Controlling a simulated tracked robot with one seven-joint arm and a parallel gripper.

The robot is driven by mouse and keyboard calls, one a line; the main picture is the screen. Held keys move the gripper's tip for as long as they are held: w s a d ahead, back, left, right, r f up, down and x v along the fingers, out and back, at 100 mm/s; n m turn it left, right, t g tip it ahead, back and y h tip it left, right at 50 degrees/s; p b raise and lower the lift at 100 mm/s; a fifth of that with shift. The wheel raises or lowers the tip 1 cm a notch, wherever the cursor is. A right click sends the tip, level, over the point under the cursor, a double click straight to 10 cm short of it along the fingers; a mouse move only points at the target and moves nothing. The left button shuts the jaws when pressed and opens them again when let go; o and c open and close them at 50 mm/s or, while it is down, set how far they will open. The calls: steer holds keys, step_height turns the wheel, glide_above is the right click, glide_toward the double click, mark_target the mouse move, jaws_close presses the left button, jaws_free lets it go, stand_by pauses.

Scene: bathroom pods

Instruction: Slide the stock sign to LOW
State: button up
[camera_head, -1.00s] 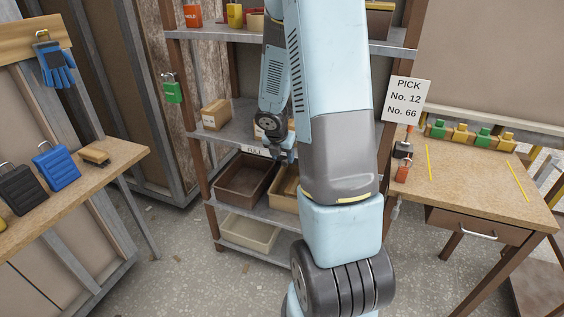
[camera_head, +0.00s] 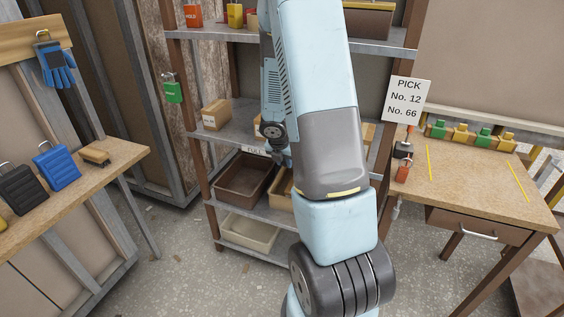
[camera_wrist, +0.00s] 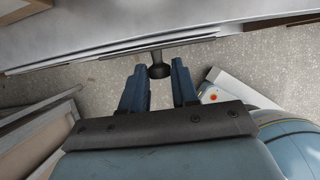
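The stock sign (camera_head: 254,150) is a small pale plate on the front edge of the middle shelf. Its lettering is small and seems to read FULL; its right part is close to or behind my gripper. My gripper (camera_head: 281,160) is at that shelf edge, just right of the lettering, and partly hidden by my arm. In the wrist view my gripper (camera_wrist: 159,86) is open, with two blue-grey fingers apart. A dark knob (camera_wrist: 159,71) projects from the shelf edge between the fingertips, with gaps visible on both sides. I cannot tell whether the knob belongs to the sign.
The middle shelf (camera_head: 237,131) holds a cardboard box (camera_head: 215,114) at left. A brown bin (camera_head: 243,177) stands on the shelf below, with a cream tray (camera_head: 250,232) lower down. A workbench (camera_head: 470,180) is at right, another bench (camera_head: 70,185) at left.

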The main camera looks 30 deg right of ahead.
jaws_close()
steer(key=w+a, duration=0.8)
steer(key=w, duration=0.2)
steer(key=shift+w, duration=0.3)
steer(key=shift+a, duration=0.15)
steer(key=shift+o, duration=2.4)
jaws_free()
steer(key=v, duration=1.3)
steer(key=shift+r, duration=0.3)
